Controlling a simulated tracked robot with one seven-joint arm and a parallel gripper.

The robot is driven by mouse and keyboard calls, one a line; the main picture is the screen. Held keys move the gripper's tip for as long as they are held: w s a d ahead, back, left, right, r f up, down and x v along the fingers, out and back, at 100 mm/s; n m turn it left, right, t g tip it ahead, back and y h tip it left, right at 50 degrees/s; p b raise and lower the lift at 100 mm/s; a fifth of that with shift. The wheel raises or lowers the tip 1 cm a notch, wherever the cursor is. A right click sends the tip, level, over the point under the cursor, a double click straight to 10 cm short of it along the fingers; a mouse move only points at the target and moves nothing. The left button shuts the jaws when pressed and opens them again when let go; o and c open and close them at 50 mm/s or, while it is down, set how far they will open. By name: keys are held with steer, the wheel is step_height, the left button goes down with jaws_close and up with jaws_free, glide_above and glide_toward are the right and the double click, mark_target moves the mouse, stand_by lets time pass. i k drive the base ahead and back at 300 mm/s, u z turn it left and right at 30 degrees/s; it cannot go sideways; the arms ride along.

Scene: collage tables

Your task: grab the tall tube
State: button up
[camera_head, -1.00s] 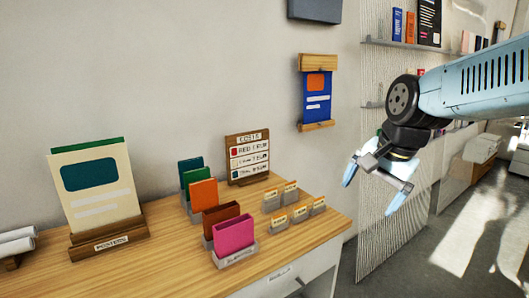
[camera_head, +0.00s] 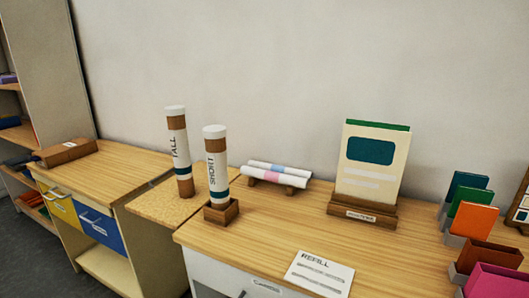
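The tall tube (camera_head: 178,150) stands upright on a lower, speckled wooden surface (camera_head: 155,211) left of centre. It is brown and white with a white cap, a dark green band and lettering that reads "TALL", its first letter unclear. A similar tube marked "SHORT" (camera_head: 216,170) stands to its right, its foot in a small wooden holder (camera_head: 221,212) on the desk. The two tubes are apart. My gripper is out of view now.
The desk (camera_head: 265,236) carries rolled papers (camera_head: 275,175) on a rack, a poster stand (camera_head: 370,170), coloured cards (camera_head: 470,218) and a "REFILL" sheet (camera_head: 320,273). A drawer cabinet (camera_head: 92,228) and shelving (camera_head: 45,70) stand to the left.

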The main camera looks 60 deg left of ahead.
mark_target(176, 125)
steer(key=z, duration=0.15)
steer(key=i, duration=0.15)
steer(key=u, duration=2.8)
steer(key=k, duration=0.85)
steer(key=u, duration=0.2)
steer(key=i, duration=0.85)
steer(key=z, duration=0.1)
